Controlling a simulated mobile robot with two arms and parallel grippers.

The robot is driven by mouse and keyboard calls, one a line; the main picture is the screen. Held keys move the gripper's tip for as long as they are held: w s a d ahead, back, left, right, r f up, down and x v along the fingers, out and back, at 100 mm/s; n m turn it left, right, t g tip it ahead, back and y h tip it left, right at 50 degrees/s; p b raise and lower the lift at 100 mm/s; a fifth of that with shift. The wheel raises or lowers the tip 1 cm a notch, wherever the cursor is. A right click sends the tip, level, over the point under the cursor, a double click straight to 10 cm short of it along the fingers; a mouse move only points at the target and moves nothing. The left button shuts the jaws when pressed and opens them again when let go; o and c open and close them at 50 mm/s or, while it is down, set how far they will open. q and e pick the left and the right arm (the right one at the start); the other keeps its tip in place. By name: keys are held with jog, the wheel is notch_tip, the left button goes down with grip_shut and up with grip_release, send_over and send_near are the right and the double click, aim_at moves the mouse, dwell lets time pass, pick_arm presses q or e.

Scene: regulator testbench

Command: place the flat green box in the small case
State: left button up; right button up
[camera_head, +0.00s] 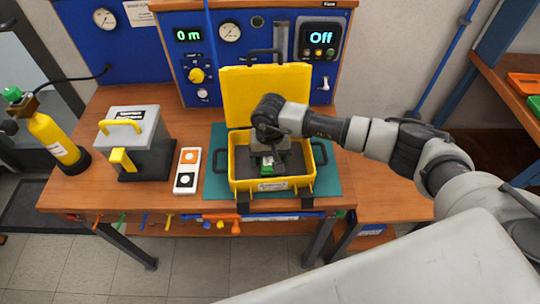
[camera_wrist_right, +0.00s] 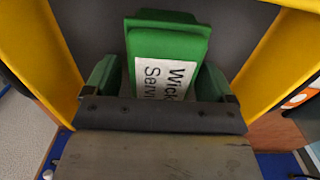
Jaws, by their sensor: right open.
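The small yellow case (camera_head: 271,186) stands on the bench with its lid (camera_head: 268,88) open and upright. The flat green box (camera_head: 266,170) with a white label is inside the case, over its dark floor. In the right wrist view the green box (camera_wrist_right: 168,42) shows its lettered label between my fingers. My right gripper (camera_head: 267,160) reaches down into the case. Its jaws (camera_wrist_right: 158,88) are open, one green-padded finger on each side of the box. I cannot tell whether the box touches the case floor. My left gripper is out of view.
The case stands on a teal mat (camera_head: 215,190). To its left are a switch box (camera_head: 187,170), a grey unit with yellow handles (camera_head: 136,142) and a yellow gas cylinder (camera_head: 53,140). A blue gauge panel (camera_head: 180,60) stands behind. Tools hang along the bench's front edge.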

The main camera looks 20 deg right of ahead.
pick_arm(q)
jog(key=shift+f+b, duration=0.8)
jog(key=shift+b, duration=0.15)
pick_arm(e)
notch_tip(320, 180, up, 12)
jog(key=shift+d+r, duration=0.1)
